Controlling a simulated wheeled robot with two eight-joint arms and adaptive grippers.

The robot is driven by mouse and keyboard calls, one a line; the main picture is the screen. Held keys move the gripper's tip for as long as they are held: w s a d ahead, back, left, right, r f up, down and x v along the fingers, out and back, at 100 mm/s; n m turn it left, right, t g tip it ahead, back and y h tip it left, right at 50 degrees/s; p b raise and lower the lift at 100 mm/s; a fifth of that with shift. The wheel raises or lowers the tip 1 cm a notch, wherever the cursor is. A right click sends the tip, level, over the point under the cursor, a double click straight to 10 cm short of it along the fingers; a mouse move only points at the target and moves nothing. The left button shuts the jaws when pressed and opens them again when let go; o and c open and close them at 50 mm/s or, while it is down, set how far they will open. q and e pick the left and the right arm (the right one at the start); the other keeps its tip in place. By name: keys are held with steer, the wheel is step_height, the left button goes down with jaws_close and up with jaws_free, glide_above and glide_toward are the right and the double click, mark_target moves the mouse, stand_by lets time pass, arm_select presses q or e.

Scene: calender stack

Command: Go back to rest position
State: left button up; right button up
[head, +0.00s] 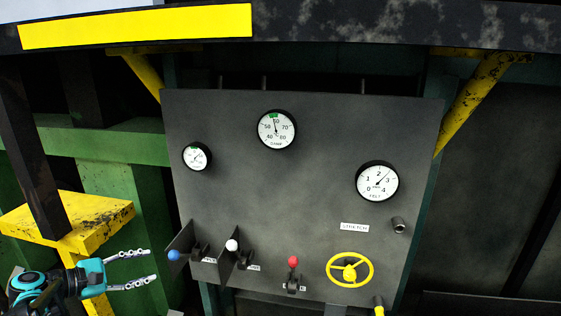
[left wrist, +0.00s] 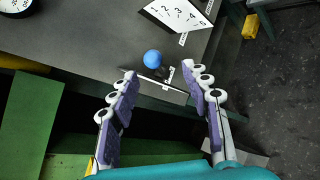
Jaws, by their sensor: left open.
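My left gripper (head: 150,268) is at the lower left of the head view, left of the grey control panel (head: 320,150). Its two fingers are spread and nothing is between them. In the left wrist view the open fingers (left wrist: 165,95) point toward the blue lever knob (left wrist: 153,57), with a gap between. The blue knob also shows in the head view (head: 173,255), right of the fingertips and apart from them. My right gripper does not show in either view.
The panel carries a white-knobbed lever (head: 231,245), a red-knobbed lever (head: 293,262), a yellow handwheel (head: 350,270) and three round gauges, one at the top (head: 277,130). A yellow beam (head: 80,220) and green framework (head: 120,143) stand close to my left arm.

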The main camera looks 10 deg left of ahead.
arm_select(q)
steer(key=s+d+f+m+g+y, duration=0.2)
steer(key=d+m, duration=0.2)
steer(key=d, duration=0.5)
steer(key=s+d+f+m+g+y, duration=0.1)
steer(key=s+d+f+m+g, duration=0.15)
steer(key=d, duration=0.75)
steer(key=s+d+f+m+y, duration=0.2)
steer(key=s+d+m, duration=0.1)
steer(key=s+m, duration=0.3)
steer(key=s+d+f+m+y, duration=0.3)
steer(key=s+d+m, duration=0.1)
steer(key=s+m, duration=0.3)
steer(key=shift+d+m, duration=0.15)
steer(key=shift+m, duration=0.2)
